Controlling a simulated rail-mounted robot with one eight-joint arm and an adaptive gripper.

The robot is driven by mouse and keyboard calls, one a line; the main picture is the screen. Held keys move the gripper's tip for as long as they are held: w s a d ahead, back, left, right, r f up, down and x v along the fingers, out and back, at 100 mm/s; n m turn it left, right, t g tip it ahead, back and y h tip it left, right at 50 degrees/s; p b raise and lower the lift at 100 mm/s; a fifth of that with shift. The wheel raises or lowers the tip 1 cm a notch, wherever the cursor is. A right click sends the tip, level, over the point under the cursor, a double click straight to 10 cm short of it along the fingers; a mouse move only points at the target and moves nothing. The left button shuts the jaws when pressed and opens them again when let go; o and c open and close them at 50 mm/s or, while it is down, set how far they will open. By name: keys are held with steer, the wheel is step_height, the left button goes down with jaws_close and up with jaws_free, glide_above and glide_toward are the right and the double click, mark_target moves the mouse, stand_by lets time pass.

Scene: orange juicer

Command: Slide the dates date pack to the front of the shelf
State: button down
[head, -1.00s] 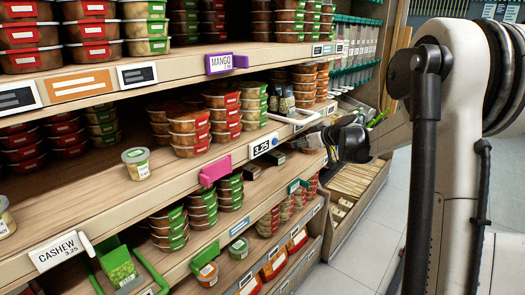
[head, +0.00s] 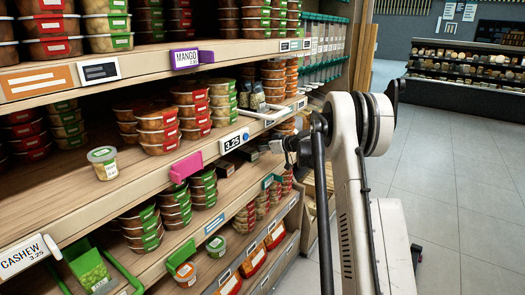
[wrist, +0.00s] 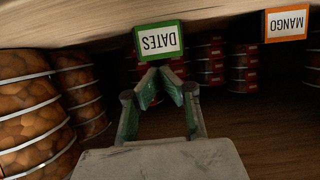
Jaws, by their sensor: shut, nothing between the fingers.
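In the wrist view, which looks upside down, a green-framed DATES tag (wrist: 159,40) sits on a shelf edge just past my fingertips. My gripper (wrist: 166,78) has its green fingers closed together and holds nothing. Several stacked packs with red labels (wrist: 205,65) stand in shadow behind the tag. I cannot tell for sure which is the dates pack.
An orange MANGO tag (wrist: 286,24) is right of the DATES tag. Round banded tubs (wrist: 30,115) stand close on the left in the wrist view. In the head view, dark boxes (head: 249,153) lie near my gripper. The floor (head: 450,215) at right is clear.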

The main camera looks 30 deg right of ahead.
mark_target(245, 149)
steer(key=w+a, duration=0.1)
steer(key=w, duration=0.1)
steer(key=w+a, duration=0.1)
steer(key=w, duration=0.1)
steer(key=w+a, duration=0.1)
steer(key=w, duration=0.1)
steer(key=shift+w+a+b, duration=0.15)
steer(key=shift+w+b, duration=0.15)
steer(key=shift+b, duration=0.1)
steer(key=shift+s+f+b, duration=0.1)
steer(key=shift+f+b, duration=0.2)
steer(key=shift+f, duration=0.4)
steer(key=shift+s+f, duration=0.15)
steer(key=s+d, duration=0.1)
steer(key=s, duration=0.2)
steer(key=s+d, duration=0.2)
steer(key=s+d+b, duration=0.1)
steer(key=s, duration=0.2)
steer(key=shift+s+d, duration=0.15)
steer(key=shift+s, duration=0.2)
steer(key=shift+w+d+r+p, duration=0.15)
steer(key=shift+r+p, duration=0.2)
steer(key=shift+r, duration=0.3)
